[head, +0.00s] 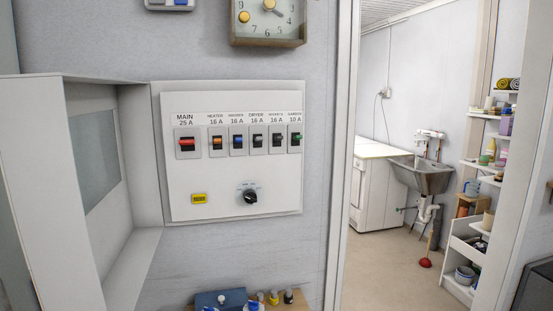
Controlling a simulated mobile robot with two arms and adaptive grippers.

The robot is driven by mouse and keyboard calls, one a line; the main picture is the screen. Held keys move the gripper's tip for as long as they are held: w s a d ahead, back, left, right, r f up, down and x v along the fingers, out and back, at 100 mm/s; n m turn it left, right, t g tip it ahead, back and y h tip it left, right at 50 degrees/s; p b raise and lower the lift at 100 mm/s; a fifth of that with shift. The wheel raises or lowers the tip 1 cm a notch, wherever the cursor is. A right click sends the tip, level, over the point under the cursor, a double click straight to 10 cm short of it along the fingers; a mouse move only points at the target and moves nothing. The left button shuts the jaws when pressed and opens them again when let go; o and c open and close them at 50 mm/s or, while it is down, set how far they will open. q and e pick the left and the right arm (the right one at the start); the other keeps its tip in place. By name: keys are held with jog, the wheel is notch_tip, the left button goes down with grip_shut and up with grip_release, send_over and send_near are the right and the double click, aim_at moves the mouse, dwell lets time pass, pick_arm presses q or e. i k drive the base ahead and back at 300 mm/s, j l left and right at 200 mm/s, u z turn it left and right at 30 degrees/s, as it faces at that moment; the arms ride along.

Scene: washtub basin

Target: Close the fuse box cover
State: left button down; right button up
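The fuse box (225,205) is a pale panel on the wall, with a row of several switches, a yellow label and a black round knob. Its cover (55,210) stands swung open at the left, a deep light-grey shell with a greyish window (95,160). The cover's inner side faces right, and the panel's switches are fully exposed. The cover's left side runs toward the left edge of the picture. Neither of my grippers is in view.
A square clock (268,22) hangs above the panel. Small bottles (274,298) and a blue item (220,299) sit below it. The space before the panel looks clear.

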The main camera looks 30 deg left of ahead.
aim_at(100, 259)
jog(key=u, duration=1.25)
